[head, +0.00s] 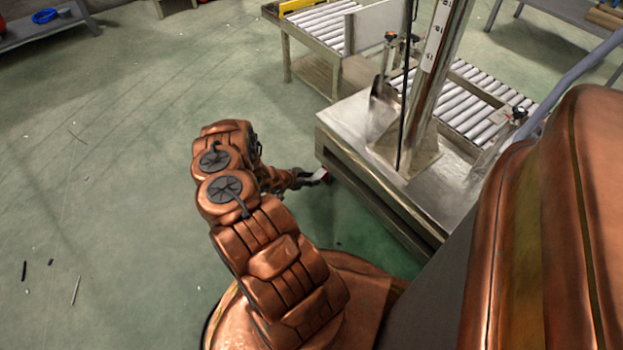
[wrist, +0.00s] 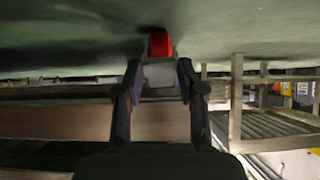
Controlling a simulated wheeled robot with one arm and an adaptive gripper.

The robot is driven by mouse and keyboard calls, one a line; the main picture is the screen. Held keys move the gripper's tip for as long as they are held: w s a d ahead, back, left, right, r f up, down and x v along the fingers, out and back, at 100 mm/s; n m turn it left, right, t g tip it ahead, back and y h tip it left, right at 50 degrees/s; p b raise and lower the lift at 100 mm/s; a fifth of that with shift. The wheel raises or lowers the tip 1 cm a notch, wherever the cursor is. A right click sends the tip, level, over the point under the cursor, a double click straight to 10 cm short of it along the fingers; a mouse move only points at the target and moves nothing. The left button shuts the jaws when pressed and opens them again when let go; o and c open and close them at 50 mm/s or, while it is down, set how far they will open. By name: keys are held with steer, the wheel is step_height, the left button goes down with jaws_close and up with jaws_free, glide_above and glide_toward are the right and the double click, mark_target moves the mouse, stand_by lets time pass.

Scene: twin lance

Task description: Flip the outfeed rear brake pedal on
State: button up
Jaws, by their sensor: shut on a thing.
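A small pedal-like piece with a red end (wrist: 159,43) and a pale grey body shows in the wrist view. My gripper (wrist: 158,76) has one finger on each side of the grey body and is shut on it, with the red end beyond the fingertips. In the head view, the red piece (head: 325,176) shows small at my gripper (head: 312,178), low beside the left side of the metal machine base (head: 345,150). Whether it is fixed to the machine, and its on or off position, cannot be told.
A steel column (head: 428,80) rises from the machine base. Roller conveyors (head: 318,25) stand behind it, with another roller section (head: 470,105) to the right. Open green floor (head: 100,150) lies to the left, with a few thin scraps. A shelf (head: 40,32) stands far left.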

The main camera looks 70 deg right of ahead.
steer(key=shift+s+a+f, duration=0.15)
steer(key=shift+s, duration=0.2)
steer(key=o, duration=1.2)
steer(key=shift+w, duration=0.1)
steer(key=shift+c, duration=0.2)
steer(key=shift+w, duration=0.1)
steer(key=shift+w+a+r, duration=0.3)
steer(key=shift+w+r, duration=0.05)
steer(key=shift+r, duration=0.15)
steer(key=v, duration=1)
steer(key=shift+a, duration=0.3)
steer(key=shift+w+r, duration=0.1)
steer(key=shift+r, duration=0.05)
